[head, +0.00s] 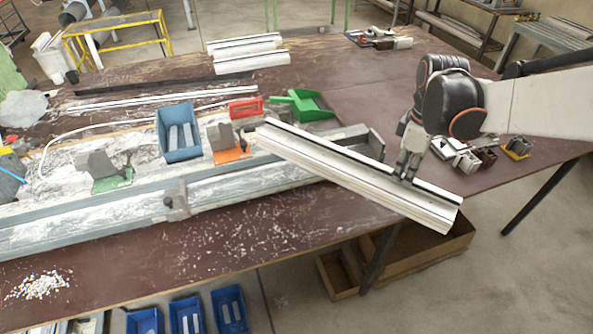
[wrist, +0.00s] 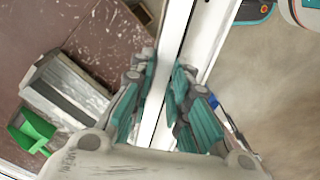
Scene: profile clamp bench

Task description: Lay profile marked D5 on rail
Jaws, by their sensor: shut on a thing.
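My gripper (head: 408,168) is shut on a long white profile (head: 350,175) with a dark strip along its top. It holds the profile near its right end, and the profile slants from upper left to lower right above the bench. In the wrist view the profile (wrist: 171,60) runs between the teal finger pads of my gripper (wrist: 162,95). No D5 mark is readable on it. The long grey rail (head: 245,187) lies along the front of the bench, and its right end is partly behind the held profile. Whether the profile touches the rail cannot be told.
A blue bin (head: 178,133), a green scoop (head: 303,104), a red item (head: 245,108) and an orange-based block (head: 226,145) stand behind the rail. More white profiles (head: 250,62) lie at the back. Small clamp parts (head: 462,155) sit at the right.

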